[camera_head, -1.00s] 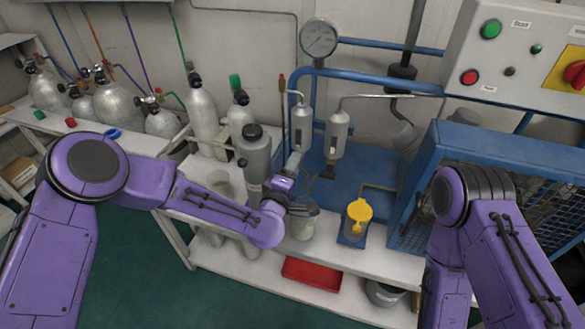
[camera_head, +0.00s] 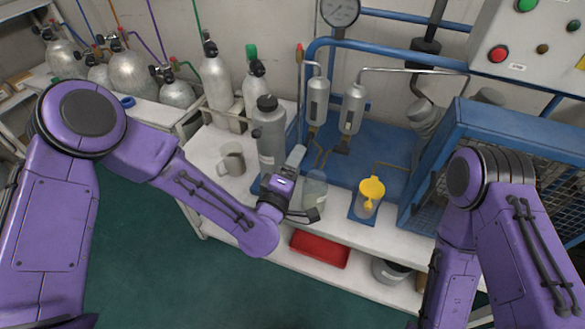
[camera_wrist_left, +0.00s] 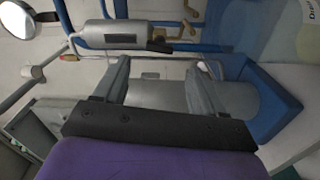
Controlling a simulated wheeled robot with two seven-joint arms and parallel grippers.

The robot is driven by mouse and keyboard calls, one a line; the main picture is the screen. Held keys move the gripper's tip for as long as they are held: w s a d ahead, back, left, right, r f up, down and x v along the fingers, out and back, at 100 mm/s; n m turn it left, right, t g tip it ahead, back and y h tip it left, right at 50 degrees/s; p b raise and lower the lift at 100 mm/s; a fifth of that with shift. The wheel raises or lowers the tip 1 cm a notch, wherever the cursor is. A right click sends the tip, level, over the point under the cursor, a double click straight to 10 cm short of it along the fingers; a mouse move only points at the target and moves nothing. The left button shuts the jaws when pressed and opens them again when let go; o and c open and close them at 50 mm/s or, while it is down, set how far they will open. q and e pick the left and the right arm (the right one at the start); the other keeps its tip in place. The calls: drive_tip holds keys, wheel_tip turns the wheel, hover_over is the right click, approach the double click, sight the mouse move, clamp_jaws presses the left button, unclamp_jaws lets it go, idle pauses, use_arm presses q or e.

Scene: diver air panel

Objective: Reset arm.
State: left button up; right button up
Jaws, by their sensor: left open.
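My left gripper (camera_head: 306,184) is open and empty above the white bench. It is just right of the grey bottle (camera_head: 269,135) and close to a clear jar (camera_head: 315,190), which it partly overlaps in the head view. In the left wrist view the two grey fingers (camera_wrist_left: 156,67) stand wide apart. A grey cylindrical body (camera_wrist_left: 235,100) shows behind the fingers there; I cannot tell whether it lies between them. Of my right arm, the purple links show at the right of the head view; its gripper is out of the picture.
A grey mug (camera_head: 231,160) and a yellow-lidded jug (camera_head: 369,192) stand on the bench. Blue pipes, a pressure gauge (camera_head: 340,10) and two grey filters (camera_head: 352,108) are behind. A blue mesh cage (camera_head: 520,140) is at right. A red tray (camera_head: 320,249) lies on the lower shelf.

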use_arm(q)
drive_tip(key=shift+v, duration=1.05)
